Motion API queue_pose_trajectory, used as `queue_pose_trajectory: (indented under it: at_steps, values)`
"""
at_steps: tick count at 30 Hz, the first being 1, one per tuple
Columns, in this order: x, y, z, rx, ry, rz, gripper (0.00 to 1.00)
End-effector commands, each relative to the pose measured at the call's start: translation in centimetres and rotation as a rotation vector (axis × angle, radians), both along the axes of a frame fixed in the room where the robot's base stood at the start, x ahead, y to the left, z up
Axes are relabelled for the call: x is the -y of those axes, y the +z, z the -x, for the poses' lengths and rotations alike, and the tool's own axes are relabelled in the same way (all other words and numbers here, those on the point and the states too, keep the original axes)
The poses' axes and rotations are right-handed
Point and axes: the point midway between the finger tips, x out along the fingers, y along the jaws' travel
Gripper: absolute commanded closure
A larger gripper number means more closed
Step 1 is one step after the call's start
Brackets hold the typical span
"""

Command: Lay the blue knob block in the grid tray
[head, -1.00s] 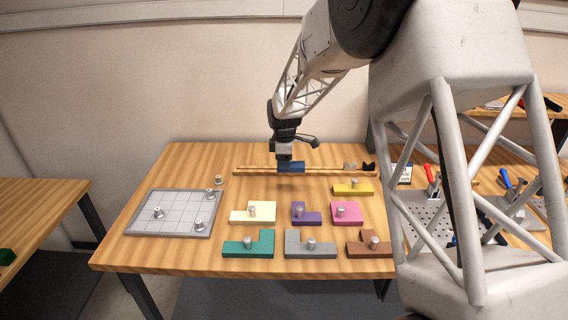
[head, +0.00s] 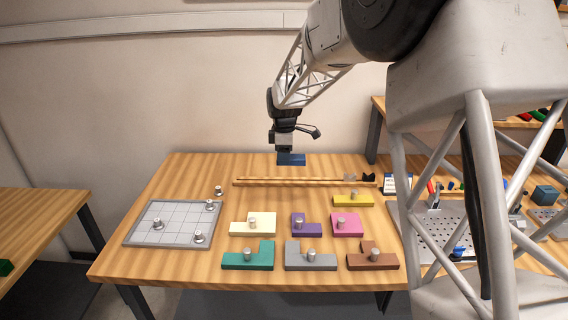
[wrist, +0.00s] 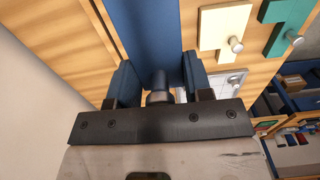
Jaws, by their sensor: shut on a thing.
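The blue knob block (head: 291,159) hangs in the air above the back of the table, near the wooden rail. My gripper (head: 284,150) is shut on its knob. In the wrist view the blue block (wrist: 150,30) fills the upper middle, and its grey knob (wrist: 158,85) sits between the two fingers of my gripper (wrist: 158,88). The grid tray (head: 144,235) lies flat at the left of the table, well left of the block. Metal knobs stand on it at several spots. A corner of the tray may show in the wrist view, partly hidden by my gripper.
Cream (head: 245,229), purple (head: 299,231), pink (head: 346,229), yellow (head: 341,201), green (head: 235,261), grey (head: 322,262) and brown (head: 360,262) blocks lie in the middle. The wooden rail (head: 270,183) runs along the back. A loose metal knob (head: 218,191) stands behind the tray.

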Motion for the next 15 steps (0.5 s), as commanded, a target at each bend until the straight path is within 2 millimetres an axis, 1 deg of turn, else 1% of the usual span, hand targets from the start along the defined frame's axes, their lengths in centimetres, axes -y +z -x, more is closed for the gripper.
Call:
queue_pose_trajectory:
  at_steps: [1, 5, 15]
  values:
    - [0.00, 0.41, -0.01, 0.000, 0.000, 0.000, 0.78]
    - [0.00, 0.92, 0.01, -0.001, 0.000, 0.000, 0.78]
    - [0.00, 0.96, 0.01, 0.000, 0.000, 0.000, 0.78]
